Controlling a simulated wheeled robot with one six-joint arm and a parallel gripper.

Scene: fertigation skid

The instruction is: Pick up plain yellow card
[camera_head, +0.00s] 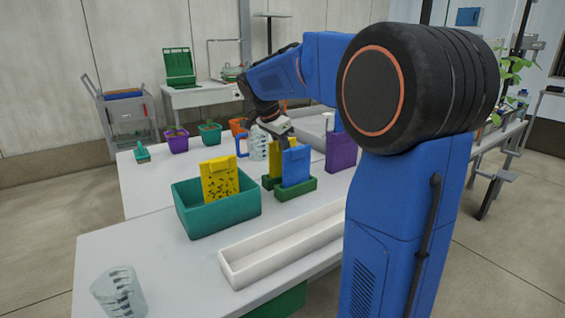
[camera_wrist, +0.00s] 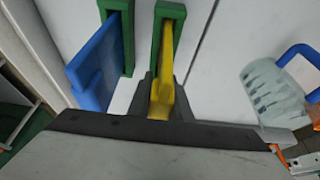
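The plain yellow card (camera_head: 273,162) stands upright in a green slotted holder, partly hidden behind a blue card (camera_head: 296,165). In the wrist view the yellow card (camera_wrist: 162,98) lies between the dark fingers of my gripper (camera_wrist: 163,105). The fingers sit close against both sides of it with no clear gap, so my gripper looks shut on it. The card's far end is still within its green holder (camera_wrist: 154,48). In the head view my gripper (camera_head: 276,138) is at the card's top, its fingertips partly hidden. The blue card (camera_wrist: 97,65) stands to the left in the wrist view.
A teal bin (camera_head: 222,215) with a black-speckled yellow card (camera_head: 220,179) is left of the holders. A purple card (camera_head: 341,151) stands to the right. A measuring jug (camera_head: 258,145) is close behind my gripper. A long white trough (camera_head: 285,248) lies in front.

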